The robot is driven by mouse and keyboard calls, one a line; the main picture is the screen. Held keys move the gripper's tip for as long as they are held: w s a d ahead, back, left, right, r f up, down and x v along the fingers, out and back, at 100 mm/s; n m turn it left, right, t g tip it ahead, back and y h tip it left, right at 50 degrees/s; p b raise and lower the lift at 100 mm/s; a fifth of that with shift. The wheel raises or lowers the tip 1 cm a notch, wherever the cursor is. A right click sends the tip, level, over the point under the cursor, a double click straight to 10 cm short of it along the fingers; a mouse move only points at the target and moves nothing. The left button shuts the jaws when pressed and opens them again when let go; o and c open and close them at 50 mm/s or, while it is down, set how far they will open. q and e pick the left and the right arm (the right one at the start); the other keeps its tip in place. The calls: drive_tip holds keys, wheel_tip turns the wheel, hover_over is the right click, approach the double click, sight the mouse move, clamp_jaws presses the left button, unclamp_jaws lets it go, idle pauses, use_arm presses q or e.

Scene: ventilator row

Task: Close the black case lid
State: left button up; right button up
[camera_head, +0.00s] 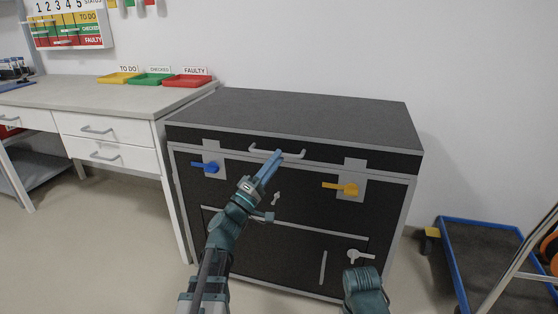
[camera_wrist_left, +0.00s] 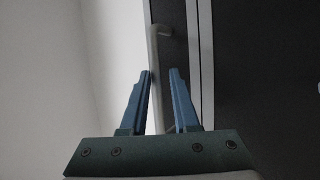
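The black case (camera_head: 300,210) stands against the wall. Its black lid (camera_head: 310,115) lies flat on top, with no clear gap at the front seam. A grey bar handle (camera_head: 294,156) is on the lid's front face. My left gripper (camera_head: 278,154) is at this handle. In the left wrist view the two blue fingers (camera_wrist_left: 160,74) are apart, with the handle bar (camera_wrist_left: 154,60) showing between them; I cannot tell whether they touch it. A blue lever latch (camera_head: 205,167) and a yellow lever latch (camera_head: 343,188) sit on the front. My right gripper's fingers are not visible.
A white-drawered bench (camera_head: 105,97) with yellow, green and red trays (camera_head: 187,81) stands to the left. A blue-edged trolley (camera_head: 485,260) is on the floor at the right. My right arm shows at the bottom, near a grey latch (camera_head: 358,256).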

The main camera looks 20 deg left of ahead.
use_arm(q)
drive_tip(key=b+v, duration=0.5)
drive_tip(key=v, duration=0.7)
